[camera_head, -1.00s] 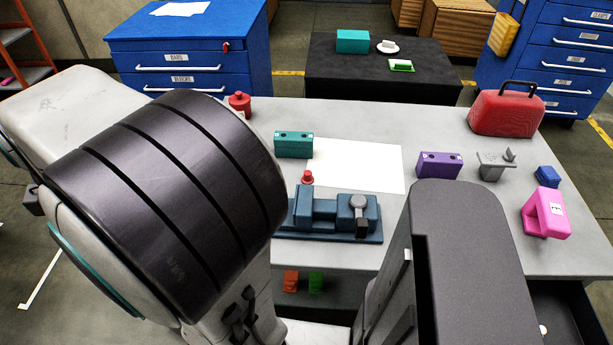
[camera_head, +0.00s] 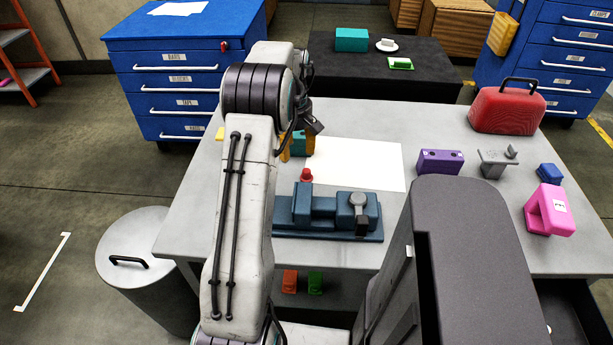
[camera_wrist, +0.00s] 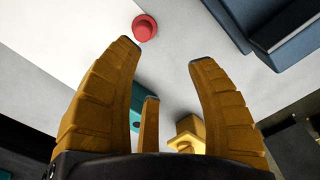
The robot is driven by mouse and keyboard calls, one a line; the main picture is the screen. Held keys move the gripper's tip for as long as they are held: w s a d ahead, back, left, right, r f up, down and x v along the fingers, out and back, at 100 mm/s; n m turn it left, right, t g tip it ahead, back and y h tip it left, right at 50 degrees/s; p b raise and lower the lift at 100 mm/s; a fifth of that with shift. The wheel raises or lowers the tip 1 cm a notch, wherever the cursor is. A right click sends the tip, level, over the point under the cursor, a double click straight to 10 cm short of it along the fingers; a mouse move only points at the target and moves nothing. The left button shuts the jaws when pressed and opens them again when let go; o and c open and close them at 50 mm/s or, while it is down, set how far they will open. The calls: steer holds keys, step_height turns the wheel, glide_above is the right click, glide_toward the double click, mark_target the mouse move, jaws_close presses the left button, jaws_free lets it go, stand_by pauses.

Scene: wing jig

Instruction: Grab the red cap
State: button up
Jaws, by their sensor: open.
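The small red cap (camera_head: 306,175) stands on the grey workbench behind the dark blue vise (camera_head: 330,214), by the edge of a white sheet. In the wrist view the red cap (camera_wrist: 145,27) is at the top, just beyond the tip of the left finger. My gripper (camera_wrist: 163,52) is open, its orange fingers spread with nothing held between them. In the head view its orange fingers show partly beside the teal block (camera_head: 299,143), behind the red cap and a little to its left. My arm hides part of the bench's left side.
The teal block (camera_wrist: 136,105) and a yellow block (camera_wrist: 188,132) show behind the fingers. The white sheet (camera_head: 355,165) is bare. A purple block (camera_head: 440,161), grey part (camera_head: 497,162), pink part (camera_head: 548,212) and red case (camera_head: 507,110) stand to the right.

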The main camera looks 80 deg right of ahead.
mark_target(307, 170)
steer(key=shift+s+d+f, duration=0.15)
steer(key=shift+s+f, duration=0.25)
steer(key=shift+s, duration=0.25)
steer(key=shift+s+d+f, duration=0.15)
steer(key=shift+s+f, duration=0.2)
steer(key=shift+s, duration=0.25)
steer(key=shift+s+f, duration=0.15)
steer(key=shift+f, duration=0.2)
steer(key=shift+s+f, duration=0.1)
steer(key=shift+f, duration=3.1)
steer(key=shift+o, duration=0.2)
steer(key=c, duration=1)
